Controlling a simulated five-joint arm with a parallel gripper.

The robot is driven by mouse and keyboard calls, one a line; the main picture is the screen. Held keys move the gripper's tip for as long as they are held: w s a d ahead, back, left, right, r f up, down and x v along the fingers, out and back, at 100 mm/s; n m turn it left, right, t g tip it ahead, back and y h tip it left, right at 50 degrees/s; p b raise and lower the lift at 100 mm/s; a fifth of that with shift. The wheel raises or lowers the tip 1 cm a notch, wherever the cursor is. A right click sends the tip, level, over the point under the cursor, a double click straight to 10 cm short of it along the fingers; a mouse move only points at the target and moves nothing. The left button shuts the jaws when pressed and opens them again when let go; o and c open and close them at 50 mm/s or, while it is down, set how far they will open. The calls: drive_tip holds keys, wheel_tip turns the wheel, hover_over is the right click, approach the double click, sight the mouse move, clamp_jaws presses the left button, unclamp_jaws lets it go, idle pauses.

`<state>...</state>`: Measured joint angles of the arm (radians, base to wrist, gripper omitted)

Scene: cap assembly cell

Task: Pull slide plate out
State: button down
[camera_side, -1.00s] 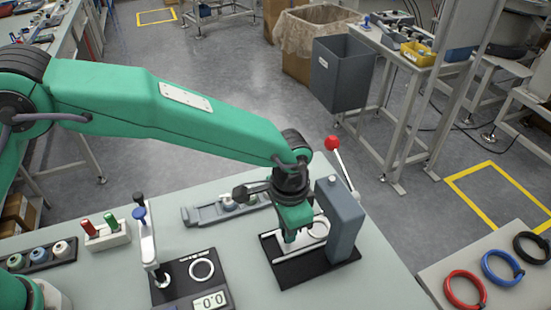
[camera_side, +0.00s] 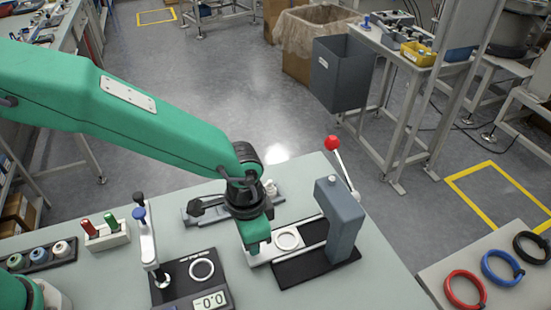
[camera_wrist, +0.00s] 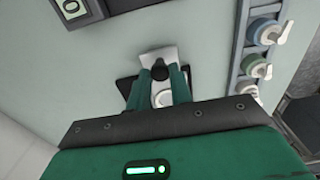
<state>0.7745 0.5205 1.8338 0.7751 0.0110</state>
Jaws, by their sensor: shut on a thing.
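The slide plate (camera_side: 270,254) is a pale flat plate with a white ring (camera_side: 288,239) on it. It sticks out to the left of the press's grey column (camera_side: 345,218), over the table, and part of its right end stays on the black base (camera_side: 300,269). My gripper (camera_side: 257,248) is at the plate's left end and shut on its knob, which the fingers hide in the side view. In the wrist view my gripper (camera_wrist: 160,72) has the black knob (camera_wrist: 160,70) between its green fingers, with the pale plate (camera_wrist: 158,54) around it.
The press lever with a red ball (camera_side: 332,143) rises behind the column. A gauge unit with a display (camera_side: 192,285) stands left of the plate. A rail with caps (camera_side: 203,217) lies behind my gripper. Table room is clear in front.

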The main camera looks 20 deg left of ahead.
drive_tip(key=shift+s+a, duration=0.15)
drive_tip(key=shift+a, duration=0.05)
drive_tip(key=c, duration=1.3)
unclamp_jaws()
drive_tip(key=shift+o, duration=0.2)
drive_tip(key=shift+d+r, duration=0.1)
drive_tip(key=shift+r, duration=3.85)
